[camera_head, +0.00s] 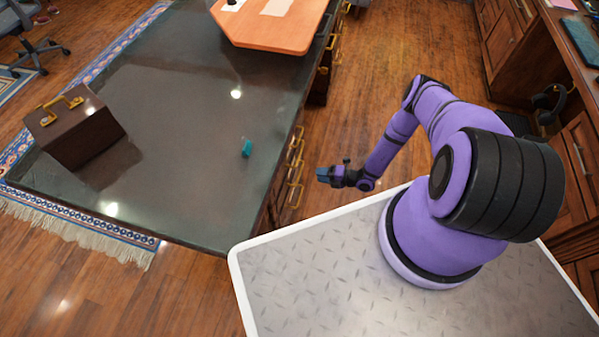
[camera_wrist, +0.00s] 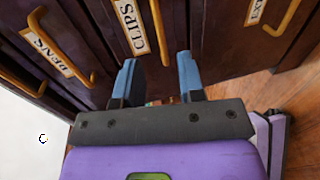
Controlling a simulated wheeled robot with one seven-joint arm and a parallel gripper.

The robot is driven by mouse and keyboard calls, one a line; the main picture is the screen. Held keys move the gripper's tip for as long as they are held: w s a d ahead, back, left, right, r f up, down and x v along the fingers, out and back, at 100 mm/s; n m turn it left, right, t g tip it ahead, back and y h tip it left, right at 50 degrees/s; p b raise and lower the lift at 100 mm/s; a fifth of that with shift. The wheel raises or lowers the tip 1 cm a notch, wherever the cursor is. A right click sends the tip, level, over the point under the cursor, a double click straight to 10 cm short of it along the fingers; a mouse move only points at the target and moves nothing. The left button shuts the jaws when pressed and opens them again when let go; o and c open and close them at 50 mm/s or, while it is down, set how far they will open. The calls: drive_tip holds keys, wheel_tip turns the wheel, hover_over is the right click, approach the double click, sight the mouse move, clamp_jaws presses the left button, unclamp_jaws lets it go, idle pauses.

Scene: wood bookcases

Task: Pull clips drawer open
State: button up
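The clips drawer (camera_wrist: 107,27) is a dark wood front with a white label (camera_wrist: 131,26) reading CLIPS and a yellow bar handle (camera_wrist: 160,35). In the wrist view it is ahead of my gripper (camera_wrist: 158,76) and looks closed. My gripper is open, with two blue fingertips and nothing between them. The handle's near end lines up with the gap between the tips; I cannot tell how far off it is. In the head view my gripper (camera_head: 323,174) is just right of the desk's drawer side, near several yellow handles (camera_head: 296,170). Labels are unreadable there.
Neighbouring drawers have yellow handles, one with a label (camera_wrist: 47,52) that seems to read BEANS, another with a partly cut-off label (camera_wrist: 256,11).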

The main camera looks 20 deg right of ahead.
sight(300, 172)
drive_tip(key=x, duration=0.9)
drive_tip(key=shift+w+a, duration=0.1)
drive_tip(key=shift+a, duration=0.1)
drive_tip(key=shift+c, duration=0.4)
clamp_jaws()
